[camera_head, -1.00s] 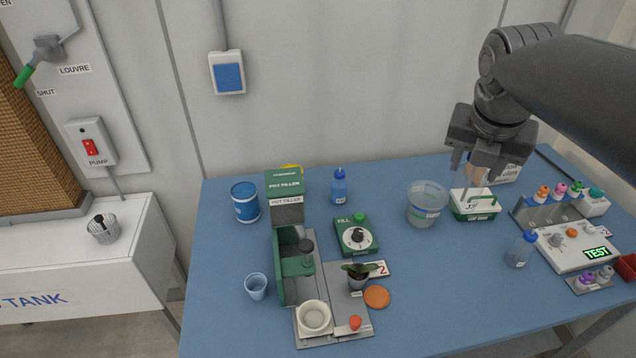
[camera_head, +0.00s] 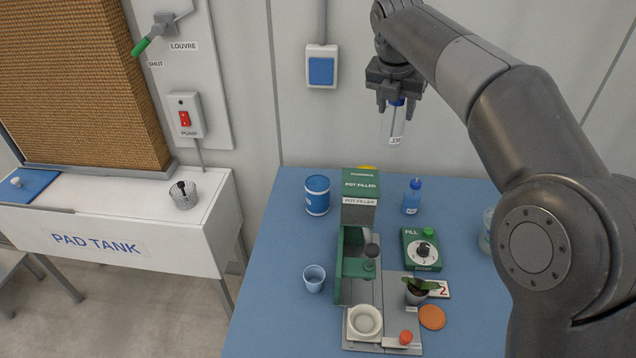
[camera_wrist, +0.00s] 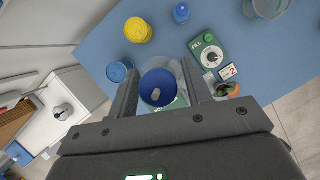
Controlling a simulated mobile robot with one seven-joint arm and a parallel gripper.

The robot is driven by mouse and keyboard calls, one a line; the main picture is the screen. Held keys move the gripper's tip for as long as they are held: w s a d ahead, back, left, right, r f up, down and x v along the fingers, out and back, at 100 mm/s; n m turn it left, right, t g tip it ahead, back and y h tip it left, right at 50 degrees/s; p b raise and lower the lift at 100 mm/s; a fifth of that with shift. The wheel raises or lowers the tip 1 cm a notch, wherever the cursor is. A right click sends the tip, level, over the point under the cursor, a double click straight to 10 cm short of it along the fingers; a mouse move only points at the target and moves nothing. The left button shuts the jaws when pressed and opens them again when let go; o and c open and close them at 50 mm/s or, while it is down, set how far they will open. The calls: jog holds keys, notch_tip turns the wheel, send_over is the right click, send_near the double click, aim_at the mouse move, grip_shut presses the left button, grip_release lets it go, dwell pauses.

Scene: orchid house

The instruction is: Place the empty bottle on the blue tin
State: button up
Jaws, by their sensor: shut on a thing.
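My gripper (camera_head: 396,98) is shut on the empty bottle (camera_head: 392,127), a clear bottle with a blue cap and a white label. It hangs about upright in the air, high in front of the wall and above the back of the table. In the wrist view the bottle's blue top (camera_wrist: 158,88) shows between the fingers. The blue tin (camera_head: 317,196) stands upright at the back left of the table, below and left of my gripper and apart from the bottle. The tin also shows in the wrist view (camera_wrist: 117,72).
Right of the tin stands the green pot filler (camera_head: 359,184), then a blue squeeze bottle (camera_head: 412,198) and a green dial box (camera_head: 422,250). My arm hides the table's right side.

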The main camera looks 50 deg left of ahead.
jog(key=shift+s+a+f, duration=1.25)
jog(key=shift+a+f, duration=1.55)
jog(key=shift+f, duration=0.35)
jog(key=shift+s+a+f, duration=1.25)
jog(key=shift+a+f, duration=1.6)
jog(key=shift+f, duration=0.3)
jog(key=shift+s+a+f, duration=1.25)
jog(key=shift+a+f, duration=1.55)
jog(key=shift+f, duration=0.35)
jog(key=shift+f, duration=0.1)
jog(key=o, duration=1)
jog(key=shift+c, duration=0.2)
